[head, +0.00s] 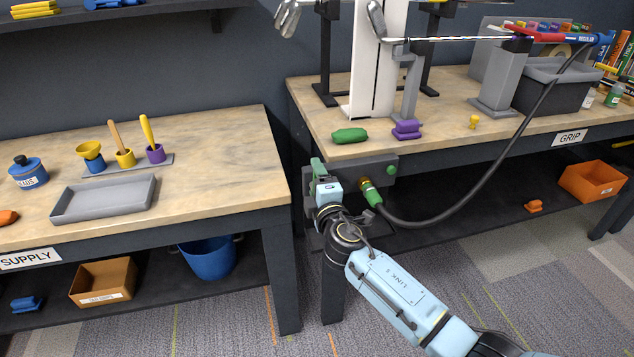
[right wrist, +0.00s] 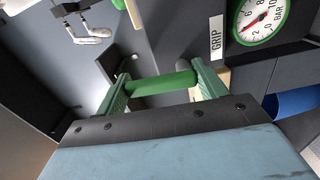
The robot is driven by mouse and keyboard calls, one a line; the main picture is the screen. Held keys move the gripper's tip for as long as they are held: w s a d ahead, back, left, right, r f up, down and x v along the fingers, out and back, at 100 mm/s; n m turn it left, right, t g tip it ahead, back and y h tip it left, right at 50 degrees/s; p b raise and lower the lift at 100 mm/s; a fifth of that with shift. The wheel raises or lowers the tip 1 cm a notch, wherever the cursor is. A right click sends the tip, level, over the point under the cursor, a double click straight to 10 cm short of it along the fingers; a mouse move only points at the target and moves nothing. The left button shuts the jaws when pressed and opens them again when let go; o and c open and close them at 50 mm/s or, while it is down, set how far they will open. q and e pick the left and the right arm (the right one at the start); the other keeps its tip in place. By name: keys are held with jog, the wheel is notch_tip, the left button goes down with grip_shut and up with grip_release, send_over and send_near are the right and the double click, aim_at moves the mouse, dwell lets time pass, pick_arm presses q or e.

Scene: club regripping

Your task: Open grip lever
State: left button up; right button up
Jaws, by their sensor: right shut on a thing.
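The grip lever (right wrist: 160,83), a green bar, runs across between the two green fingers of my right gripper (right wrist: 162,84) in the right wrist view. The right gripper is shut on it. In the head view the right gripper (head: 319,172) reaches the grey valve box (head: 378,176) under the front edge of the right bench. The lever is hard to tell from the green fingers there. A pressure gauge (right wrist: 262,16) with a green rim and a GRIP label (right wrist: 216,38) show beside the lever in the wrist view. My left gripper is not in view.
A dark hose (head: 468,208) runs from the valve box up to the blue nozzle (head: 600,39). A club shaft crosses above the right bench (head: 455,125). The left bench (head: 215,150) holds a grey tray (head: 104,198). An orange bin (head: 592,181) sits on the lower shelf.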

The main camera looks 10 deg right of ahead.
jog(key=o, duration=1)
jog(key=shift+s, duration=0.1)
jog(key=shift+s, duration=0.2)
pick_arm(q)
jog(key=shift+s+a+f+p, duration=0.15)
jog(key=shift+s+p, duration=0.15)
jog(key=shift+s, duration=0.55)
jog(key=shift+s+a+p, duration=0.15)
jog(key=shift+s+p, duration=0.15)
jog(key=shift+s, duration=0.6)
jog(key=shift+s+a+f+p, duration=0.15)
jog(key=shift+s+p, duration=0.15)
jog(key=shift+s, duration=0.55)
pick_arm(e)
jog(key=shift+s+d, duration=0.2)
jog(key=shift+s, duration=6.25)
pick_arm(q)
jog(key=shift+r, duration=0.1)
